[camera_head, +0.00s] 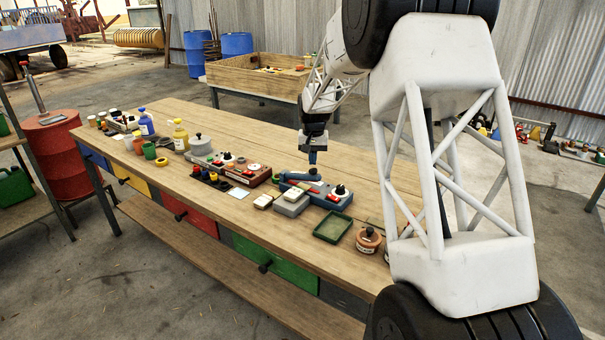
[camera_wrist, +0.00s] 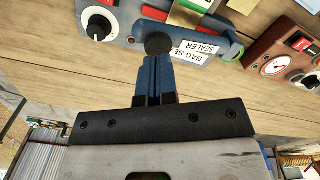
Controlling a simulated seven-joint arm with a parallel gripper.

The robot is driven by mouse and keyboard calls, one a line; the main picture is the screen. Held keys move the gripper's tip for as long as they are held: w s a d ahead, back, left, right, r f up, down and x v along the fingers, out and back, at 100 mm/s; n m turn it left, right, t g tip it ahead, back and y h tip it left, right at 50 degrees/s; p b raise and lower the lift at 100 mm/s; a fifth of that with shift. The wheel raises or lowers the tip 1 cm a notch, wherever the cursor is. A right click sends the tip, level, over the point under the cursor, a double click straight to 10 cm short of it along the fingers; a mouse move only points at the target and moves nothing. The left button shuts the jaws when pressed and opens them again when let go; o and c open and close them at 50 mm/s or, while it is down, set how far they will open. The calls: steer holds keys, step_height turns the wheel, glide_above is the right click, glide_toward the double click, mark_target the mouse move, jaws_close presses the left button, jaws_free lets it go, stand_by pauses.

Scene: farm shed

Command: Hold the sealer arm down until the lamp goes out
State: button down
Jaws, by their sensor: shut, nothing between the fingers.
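The bag sealer (camera_head: 330,199) is a blue box on the wooden bench, with a black-knobbed dial at one end. Its dark blue arm (camera_head: 298,176) lies along the top. In the wrist view the arm (camera_wrist: 212,38) is above a label reading "BAG SEALER", and its round black end knob (camera_wrist: 158,44) is at the fingertips. My gripper (camera_head: 313,161) points down over the sealer, shut and empty; its blue fingers (camera_wrist: 155,75) overlap the knob in the wrist view. I cannot tell whether they touch it. I cannot make out whether a lamp is lit.
A brown box with a gauge (camera_wrist: 280,65) stands beside the sealer. A grey block with a white top (camera_head: 291,204), a green tray (camera_head: 333,226) and a clay pot (camera_head: 369,240) are close by. Bottles and cups crowd the bench's far left. The bench strip behind the sealer is clear.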

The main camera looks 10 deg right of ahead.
mark_target(316, 170)
steer(key=shift+f, duration=1)
stand_by(0.4)
steer(key=shift+s+d+f, duration=0.2)
steer(key=shift+f, duration=0.4)
steer(key=shift+s+d+f, duration=0.15)
steer(key=shift+f, duration=0.4)
steer(key=shift+s+d+f, duration=0.2)
steer(key=shift+f, duration=0.4)
stand_by(1.7)
steer(key=shift+r, duration=0.1)
stand_by(1.6)
steer(key=shift+r, duration=3.95)
